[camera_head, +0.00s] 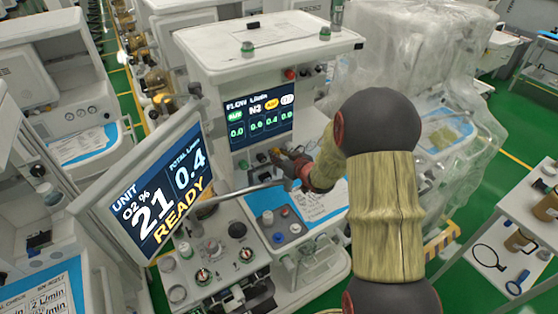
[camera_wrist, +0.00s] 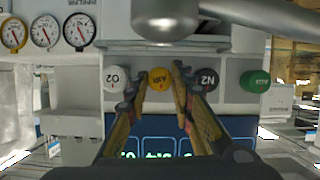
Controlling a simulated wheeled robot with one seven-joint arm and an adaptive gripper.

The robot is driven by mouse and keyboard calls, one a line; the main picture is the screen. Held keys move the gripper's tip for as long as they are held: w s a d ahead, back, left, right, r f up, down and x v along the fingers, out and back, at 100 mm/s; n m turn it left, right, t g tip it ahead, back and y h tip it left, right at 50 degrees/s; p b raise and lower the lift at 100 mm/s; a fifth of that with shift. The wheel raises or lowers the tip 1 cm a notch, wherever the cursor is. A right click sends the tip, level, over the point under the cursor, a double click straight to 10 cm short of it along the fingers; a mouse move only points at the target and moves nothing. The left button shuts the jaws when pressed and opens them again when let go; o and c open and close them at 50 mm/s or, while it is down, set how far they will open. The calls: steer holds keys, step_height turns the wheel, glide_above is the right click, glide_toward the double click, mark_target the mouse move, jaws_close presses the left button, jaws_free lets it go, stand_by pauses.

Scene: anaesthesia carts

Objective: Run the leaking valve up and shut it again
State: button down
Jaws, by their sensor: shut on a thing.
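The yellow AIR knob (camera_wrist: 160,79) sits in a row on the machine's panel in the wrist view. My gripper (camera_wrist: 159,92) has one finger on each side of it and is shut on it. A white O2 knob (camera_wrist: 115,78) is left of it, and a dark N2 knob (camera_wrist: 208,78) and a green knob (camera_wrist: 255,81) are right of it. In the head view my gripper (camera_head: 279,156) is at the panel below the flow display (camera_head: 259,121), hiding the knob. The display reads 0.0, 0.0, 0.4 and 0.0, with 0.4 under the yellow label.
A tilted monitor (camera_head: 151,194) reads O2 21%, total 0.4 and READY. A grey bar (camera_head: 242,191) crosses in front of the machine, close to my gripper. Pressure gauges (camera_wrist: 46,31) show in the wrist view. A plastic-covered machine (camera_head: 413,75) stands behind right.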

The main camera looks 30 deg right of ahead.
steer(key=shift+a+f+n+t+h+b, duration=0.1)
steer(key=shift+n+t+h+b, duration=0.25)
steer(key=shift+n+h+b, duration=2)
steer(key=shift+a+f+n+t+y+b, duration=0.15)
steer(key=shift+n+t+y+b, duration=0.6)
steer(key=shift+b, duration=3.65)
steer(key=shift+a+f+n+h+b, duration=0.1)
steer(key=shift+n+h+b, duration=1.55)
steer(key=shift+b, duration=1.7)
steer(key=shift+n+y, duration=0.25)
steer(key=shift+n, duration=0.2)
steer(key=c, duration=1.8)
jaws_free()
steer(key=shift+s+r, duration=0.1)
steer(key=shift+s, duration=0.05)
steer(key=v, duration=1.1)
steer(key=shift+s, duration=0.4)
